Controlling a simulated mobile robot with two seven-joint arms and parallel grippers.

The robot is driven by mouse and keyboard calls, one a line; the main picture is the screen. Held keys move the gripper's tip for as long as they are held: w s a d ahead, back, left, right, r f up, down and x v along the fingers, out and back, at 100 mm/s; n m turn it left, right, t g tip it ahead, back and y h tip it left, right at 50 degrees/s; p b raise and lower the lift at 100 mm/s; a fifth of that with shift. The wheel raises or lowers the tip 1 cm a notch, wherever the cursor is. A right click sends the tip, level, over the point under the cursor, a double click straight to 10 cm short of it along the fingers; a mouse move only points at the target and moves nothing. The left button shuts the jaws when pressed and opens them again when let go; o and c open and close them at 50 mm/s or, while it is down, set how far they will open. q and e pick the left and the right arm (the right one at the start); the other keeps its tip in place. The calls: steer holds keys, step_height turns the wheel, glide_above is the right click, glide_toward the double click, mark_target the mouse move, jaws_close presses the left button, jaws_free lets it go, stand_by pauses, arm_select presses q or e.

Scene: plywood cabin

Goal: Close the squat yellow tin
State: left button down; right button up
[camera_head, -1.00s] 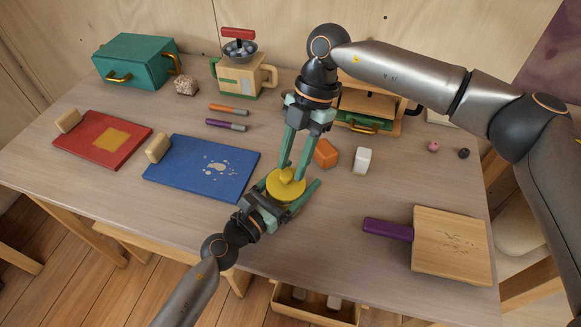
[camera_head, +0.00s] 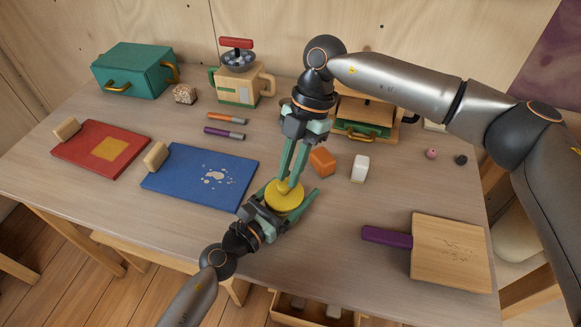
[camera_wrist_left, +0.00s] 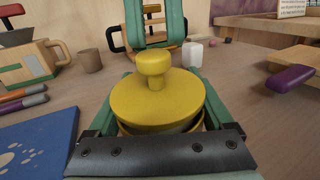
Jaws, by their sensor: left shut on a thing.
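The squat yellow tin (camera_wrist_left: 193,126) is between the fingers of my left gripper (camera_head: 285,205), which is shut on its body. Its round yellow lid (camera_wrist_left: 155,104) with a mushroom-shaped knob (camera_wrist_left: 154,67) is on top of it. The lid also shows in the head view (camera_head: 283,197). In the left wrist view a dark band shows between the lid and a yellow edge below; I cannot tell whether the lid is seated. My right gripper (camera_head: 290,180) points down at the knob from above. The knob partly hides its fingertips, so its grip is unclear.
A blue board (camera_head: 205,178) and a red board (camera_head: 85,150) lie to the left. An orange block (camera_head: 322,161) and a white block (camera_head: 360,168) stand behind the tin. A wooden board with purple handle (camera_head: 450,255) lies at the right. Bare tabletop lies between.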

arm_select(q)
steer(key=shift+r, duration=0.1)
arm_select(e)
steer(key=shift+f, duration=0.2)
steer(key=shift+v, duration=2.1)
arm_select(q)
jaws_free()
steer(key=b+v, duration=0.1)
steer(key=v, duration=0.4)
steer(key=b+v, duration=0.1)
steer(key=v, duration=0.5)
steer(key=shift+a+f, duration=0.1)
steer(key=shift+f, duration=0.1)
arm_select(e)
step_height(320, 180, down, 2)
steer(key=shift+f, duration=0.25)
arm_select(q)
steer(key=shift+s+a+r+b, duration=0.2)
steer(key=shift+s+a+b, duration=0.25)
steer(key=shift+s, duration=0.1)
arm_select(e)
steer(key=shift+f, duration=0.15)
steer(key=shift+f, duration=0.1)
